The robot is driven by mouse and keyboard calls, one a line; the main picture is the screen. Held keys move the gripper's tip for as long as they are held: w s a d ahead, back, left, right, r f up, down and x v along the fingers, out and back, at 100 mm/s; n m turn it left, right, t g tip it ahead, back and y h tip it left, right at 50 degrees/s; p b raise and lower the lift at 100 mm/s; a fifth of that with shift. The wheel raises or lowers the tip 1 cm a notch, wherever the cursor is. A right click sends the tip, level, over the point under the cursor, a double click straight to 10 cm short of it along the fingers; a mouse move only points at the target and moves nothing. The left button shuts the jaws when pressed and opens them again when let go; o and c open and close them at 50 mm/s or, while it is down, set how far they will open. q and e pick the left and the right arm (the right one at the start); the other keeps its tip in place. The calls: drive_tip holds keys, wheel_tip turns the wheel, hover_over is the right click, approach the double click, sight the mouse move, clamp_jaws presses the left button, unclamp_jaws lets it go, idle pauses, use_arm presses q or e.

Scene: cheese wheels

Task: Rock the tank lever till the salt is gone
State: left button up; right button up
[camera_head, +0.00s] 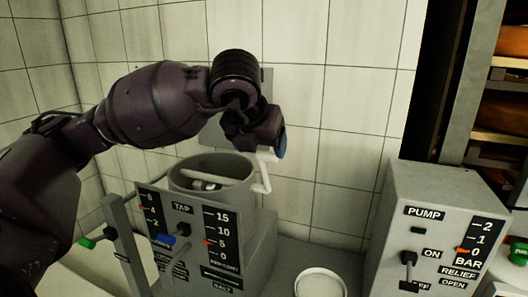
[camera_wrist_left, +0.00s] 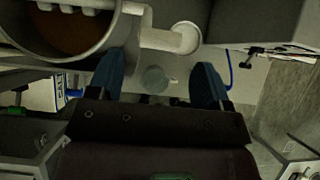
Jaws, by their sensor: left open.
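The grey tank (camera_head: 242,182) is a round open vessel at the centre of the head view. A pale lever (camera_head: 263,176) stands at its right side. In the left wrist view the tank (camera_wrist_left: 115,40) holds something brown, and the pale lever (camera_wrist_left: 165,40) ends in a round knob. My left gripper (camera_head: 273,150) is above the lever's upper end in the head view, its far finger hidden. In the left wrist view the left gripper (camera_wrist_left: 160,82) is open, its blue fingers apart with nothing between them. The lever lies beyond the fingertips; contact cannot be told. My right gripper is not in view.
A tap panel (camera_head: 190,238) with scales and a salt label stands before the tank. A grey pump box (camera_head: 432,205) with switches stands at right. A round white dish (camera_head: 320,284) lies between them. Cheese shelves (camera_head: 500,112) stand at far right, and a tiled wall (camera_head: 335,110) behind.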

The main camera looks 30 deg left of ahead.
use_arm(q)
drive_tip(key=v, duration=0.6)
drive_tip(key=shift+s+d+r+p, duration=0.15)
drive_tip(key=shift+s+r+p, duration=0.1)
drive_tip(key=shift+s+p, duration=0.05)
idle(0.3)
drive_tip(key=shift+f, duration=0.1)
